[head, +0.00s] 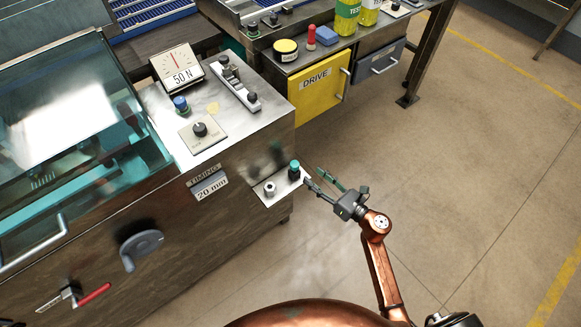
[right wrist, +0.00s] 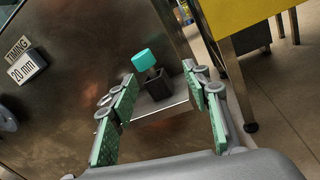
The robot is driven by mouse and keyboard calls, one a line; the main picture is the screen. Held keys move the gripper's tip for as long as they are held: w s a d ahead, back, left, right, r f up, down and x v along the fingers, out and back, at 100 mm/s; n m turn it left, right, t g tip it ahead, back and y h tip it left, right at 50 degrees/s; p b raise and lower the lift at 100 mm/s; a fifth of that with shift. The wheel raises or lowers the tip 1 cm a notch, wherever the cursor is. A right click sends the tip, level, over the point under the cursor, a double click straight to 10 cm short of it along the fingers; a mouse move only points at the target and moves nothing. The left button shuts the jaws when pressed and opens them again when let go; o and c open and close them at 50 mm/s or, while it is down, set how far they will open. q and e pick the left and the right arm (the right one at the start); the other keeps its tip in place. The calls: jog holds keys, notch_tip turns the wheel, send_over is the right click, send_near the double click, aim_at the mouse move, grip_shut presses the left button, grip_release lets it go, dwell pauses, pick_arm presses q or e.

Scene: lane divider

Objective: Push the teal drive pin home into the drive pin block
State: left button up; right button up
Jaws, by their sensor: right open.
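The teal drive pin (head: 295,164) stands in the small dark drive pin block (head: 294,176) on a metal shelf at the machine's right corner. In the right wrist view the pin's teal head (right wrist: 143,60) sits above the dark block (right wrist: 157,86), with a length of grey shank showing between them. My right gripper (head: 312,177) is open and empty, just right of the block. In the right wrist view its two green-padded fingers (right wrist: 161,90) lie either side of the block, which appears beyond their tips; contact cannot be seen. My left gripper is not in view.
The shelf (head: 272,193) also carries a small metal knob (head: 269,188). The steel machine body (head: 245,165) rises behind and left of it. A yellow DRIVE drawer (head: 318,92) hangs under the far bench. The floor (head: 450,170) to the right is clear.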

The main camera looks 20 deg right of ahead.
aim_at(298, 168)
jog(key=w+a+n, duration=0.1)
jog(key=w, duration=0.1)
jog(key=w+a+r+n+b, duration=0.1)
jog(key=w+a, duration=0.1)
jog(key=w+a+n+b, duration=0.1)
jog(key=a, duration=0.1)
jog(key=shift+w+a+r+y, duration=0.2)
jog(key=shift+w+r+y, duration=0.05)
jog(key=shift+w+y, duration=0.15)
jog(key=shift+w+a, duration=0.2)
jog(key=shift+w, duration=0.2)
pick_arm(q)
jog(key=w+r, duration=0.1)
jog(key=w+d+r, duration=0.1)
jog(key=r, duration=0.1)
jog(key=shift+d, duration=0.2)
pick_arm(e)
jog(key=shift+c, duration=0.4)
grip_shut()
